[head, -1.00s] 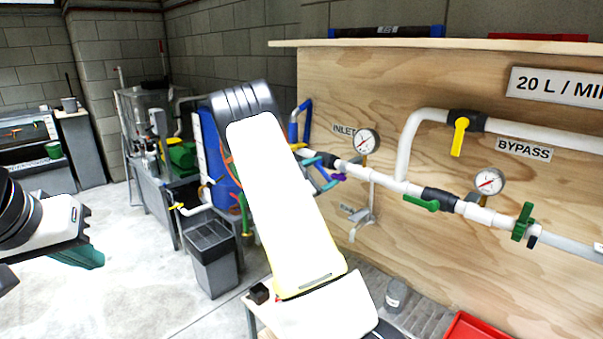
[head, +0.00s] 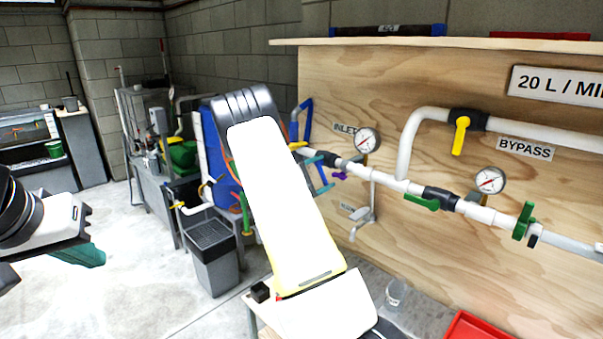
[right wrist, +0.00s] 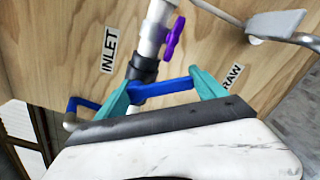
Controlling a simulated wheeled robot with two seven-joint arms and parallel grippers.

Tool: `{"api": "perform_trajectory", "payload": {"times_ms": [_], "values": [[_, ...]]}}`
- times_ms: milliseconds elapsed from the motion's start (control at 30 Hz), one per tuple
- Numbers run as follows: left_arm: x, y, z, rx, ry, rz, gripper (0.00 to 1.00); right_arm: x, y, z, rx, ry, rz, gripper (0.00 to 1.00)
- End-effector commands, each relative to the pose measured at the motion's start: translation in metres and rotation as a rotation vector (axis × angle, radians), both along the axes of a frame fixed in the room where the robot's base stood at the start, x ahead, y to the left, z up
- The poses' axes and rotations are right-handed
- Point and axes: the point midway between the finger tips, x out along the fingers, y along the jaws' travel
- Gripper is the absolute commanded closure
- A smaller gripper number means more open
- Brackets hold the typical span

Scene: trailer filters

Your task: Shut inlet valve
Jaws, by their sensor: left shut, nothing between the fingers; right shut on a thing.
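The inlet valve has a black body on the white pipe under the INLET label, and its blue lever handle (right wrist: 163,88) shows in the right wrist view. The handle lies crosswise to the pipe. My right gripper (right wrist: 165,92) has its teal fingers at the two ends of this handle and is shut on it. In the head view my white right arm hides most of that handle, and only part of the right gripper (head: 322,174) shows beside the valve body (head: 327,158). My left gripper (head: 88,256) is shut and empty at the far left, away from the panel.
A purple handle (right wrist: 174,39) sits on the pipe close to the blue one. A gauge (head: 367,140), a yellow bypass handle (head: 460,136) and green handles (head: 523,220) are further right on the wooden panel (head: 420,85). A grey lever (right wrist: 275,24) is near the DRAW label.

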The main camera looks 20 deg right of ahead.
Motion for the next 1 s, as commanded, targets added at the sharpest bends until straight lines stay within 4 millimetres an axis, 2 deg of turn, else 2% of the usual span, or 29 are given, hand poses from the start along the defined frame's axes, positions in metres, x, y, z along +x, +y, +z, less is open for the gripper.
{"api": "perform_trajectory", "payload": {"times_ms": [500,1000], "values": [[0.0,0.0,0.0,0.0,0.0,0.0,1.0,0.013,0.006,-0.007,0.164,-0.395,-0.001,0.93],[0.0,0.0,0.0,0.0,0.0,0.0,1.0,0.017,0.008,-0.008,0.223,-0.533,-0.001,0.93]]}}
